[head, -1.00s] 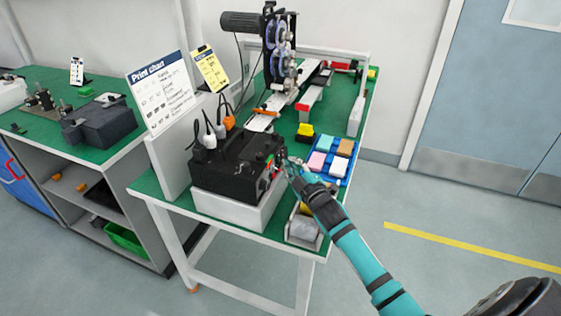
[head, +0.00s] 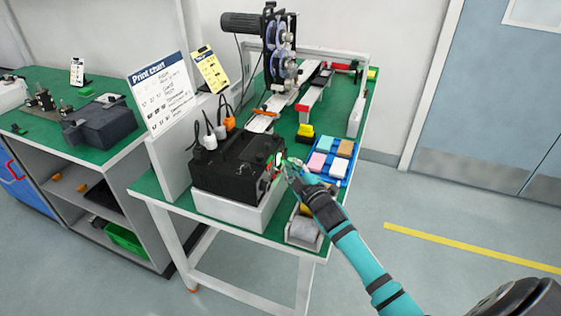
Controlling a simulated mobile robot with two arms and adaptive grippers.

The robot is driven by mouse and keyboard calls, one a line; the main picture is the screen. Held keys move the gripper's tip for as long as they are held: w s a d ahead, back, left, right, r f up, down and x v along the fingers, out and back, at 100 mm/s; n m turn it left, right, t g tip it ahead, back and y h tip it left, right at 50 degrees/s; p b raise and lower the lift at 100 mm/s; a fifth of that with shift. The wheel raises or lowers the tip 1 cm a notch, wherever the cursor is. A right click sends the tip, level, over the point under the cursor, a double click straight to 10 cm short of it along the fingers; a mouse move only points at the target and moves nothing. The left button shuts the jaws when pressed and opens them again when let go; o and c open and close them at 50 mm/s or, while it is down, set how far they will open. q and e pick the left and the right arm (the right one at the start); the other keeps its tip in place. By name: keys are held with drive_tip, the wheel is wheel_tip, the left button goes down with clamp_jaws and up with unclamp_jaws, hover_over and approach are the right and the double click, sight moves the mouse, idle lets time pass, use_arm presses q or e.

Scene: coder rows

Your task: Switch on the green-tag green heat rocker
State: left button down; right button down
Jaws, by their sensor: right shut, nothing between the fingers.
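A black control box (head: 232,172) stands on a white block (head: 226,208) on the green-topped table. Its panel is on the right-hand side, seen at a steep angle. A bright white and green patch (head: 279,159) shows at the panel's upper part, with red near it. The green heat rocker and its tag cannot be told apart at this size. My right gripper (head: 289,168) is shut and empty, right beside the panel. Its fingertips cover part of the panel, and I cannot tell whether they touch it. My left gripper is out of view.
A blue tray (head: 350,177) with coloured blocks lies just behind my right gripper. A bin with a roll (head: 302,231) stands at the front right edge. Cables (head: 208,135) rise from the box's top. A print chart (head: 163,93) stands at the left.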

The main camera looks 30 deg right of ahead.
drive_tip(key=shift+s+d+r, duration=0.1)
drive_tip(key=shift+s+d, duration=0.25)
drive_tip(key=shift+s, duration=0.05)
drive_tip(key=shift+s+d+r+p, duration=0.2)
drive_tip(key=shift+s+d+p, duration=0.35)
drive_tip(key=shift+s+p, duration=0.1)
drive_tip(key=shift+s+d+r+p, duration=0.15)
drive_tip(key=shift+s+d+p, duration=0.35)
drive_tip(key=shift+s, duration=0.1)
drive_tip(key=shift+s+d+p, duration=0.3)
drive_tip(key=shift+s+d, duration=0.25)
drive_tip(key=shift+s, duration=0.1)
